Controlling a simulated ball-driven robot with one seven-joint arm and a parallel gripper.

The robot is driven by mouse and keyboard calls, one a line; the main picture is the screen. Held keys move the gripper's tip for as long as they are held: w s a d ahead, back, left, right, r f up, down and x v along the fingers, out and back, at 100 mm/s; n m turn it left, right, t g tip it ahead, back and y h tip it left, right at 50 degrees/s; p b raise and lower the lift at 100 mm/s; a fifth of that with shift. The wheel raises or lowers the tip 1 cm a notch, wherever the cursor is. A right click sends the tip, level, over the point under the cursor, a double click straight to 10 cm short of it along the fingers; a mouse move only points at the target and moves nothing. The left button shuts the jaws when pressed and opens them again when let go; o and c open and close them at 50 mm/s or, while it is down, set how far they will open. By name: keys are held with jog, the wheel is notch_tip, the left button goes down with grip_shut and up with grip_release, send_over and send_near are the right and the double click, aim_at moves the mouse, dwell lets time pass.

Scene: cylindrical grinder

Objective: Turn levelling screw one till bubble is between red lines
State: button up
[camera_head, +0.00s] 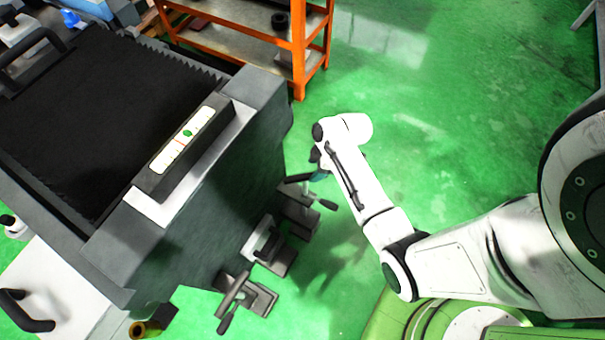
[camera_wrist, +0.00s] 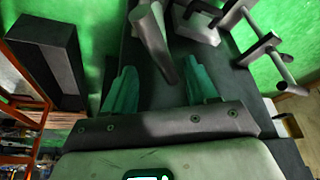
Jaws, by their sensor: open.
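The spirit level (camera_head: 168,158) lies on the grinder's top edge. Its green bubble (camera_head: 188,133) sits above and right of a red mark; a second red line is not clear. Several levelling screws with bar handles stand low by the grinder's side: a far one (camera_head: 299,203), a middle one (camera_head: 268,247) and a near one (camera_head: 240,300). No label shows which is one. My gripper (camera_head: 319,174) is at the far screw, partly hidden by my arm. In the wrist view my gripper (camera_wrist: 160,92) is open, with a grey handle (camera_wrist: 153,45) reaching between its teal fingers; contact is unclear.
The grinder (camera_head: 215,200) fills the left side, its dark side wall close to my gripper. An orange shelf rack (camera_head: 299,50) stands at the back. Two further screw handles (camera_wrist: 262,45) show at the upper right of the wrist view. Green floor (camera_head: 450,90) is clear to the right.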

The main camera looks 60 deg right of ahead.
aim_at(309, 175)
jog(key=b+x, duration=0.1)
jog(key=x, duration=0.7)
jog(key=shift+c, duration=0.4)
grip_shut()
